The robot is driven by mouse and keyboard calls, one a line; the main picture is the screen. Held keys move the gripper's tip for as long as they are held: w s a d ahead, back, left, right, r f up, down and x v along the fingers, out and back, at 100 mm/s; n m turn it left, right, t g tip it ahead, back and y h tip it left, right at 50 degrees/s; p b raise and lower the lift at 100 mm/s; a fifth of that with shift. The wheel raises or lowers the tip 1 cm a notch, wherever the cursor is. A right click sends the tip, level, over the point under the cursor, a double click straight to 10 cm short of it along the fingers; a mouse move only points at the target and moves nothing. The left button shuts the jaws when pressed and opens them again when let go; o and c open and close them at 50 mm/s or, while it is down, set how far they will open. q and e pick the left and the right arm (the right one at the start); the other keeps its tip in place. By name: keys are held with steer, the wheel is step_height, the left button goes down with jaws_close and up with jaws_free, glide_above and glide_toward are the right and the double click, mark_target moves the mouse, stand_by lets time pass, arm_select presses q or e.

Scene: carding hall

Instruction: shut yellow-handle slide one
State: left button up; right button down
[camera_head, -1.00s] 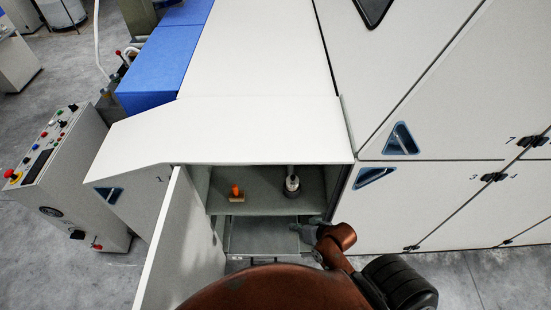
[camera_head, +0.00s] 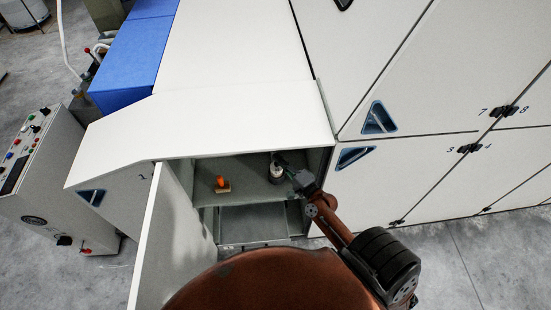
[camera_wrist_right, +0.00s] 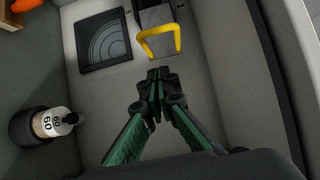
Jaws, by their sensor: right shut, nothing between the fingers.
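In the right wrist view a yellow handle (camera_wrist_right: 160,42), a bent loop, sits on a grey block-like slide (camera_wrist_right: 152,16) on the cabinet's inner wall. My right gripper (camera_wrist_right: 158,80) is shut and empty, its tips just below the handle and apart from it in the picture. In the head view my right gripper (camera_head: 284,163) reaches into the open cabinet compartment. I cannot make out the yellow handle in the head view. How far the slide stands open is not clear. My left gripper is in neither view.
A dark-based bottle (camera_head: 277,174) stands close to my right gripper; it also shows in the right wrist view (camera_wrist_right: 50,123). An orange-topped item (camera_head: 222,184) stands on the same shelf. The open white door (camera_head: 165,235) bounds the left side. A dark square panel (camera_wrist_right: 105,40) is beside the slide.

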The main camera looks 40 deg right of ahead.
steer(key=w+a+p, duration=0.2)
steer(key=w+a, duration=0.1)
steer(key=w, duration=0.7)
steer(key=shift+a, duration=0.15)
steer(key=shift+a, duration=0.1)
steer(key=w+a+p, duration=0.2)
steer(key=w+a, duration=0.2)
steer(key=a, duration=0.2)
steer(key=shift+a, duration=0.15)
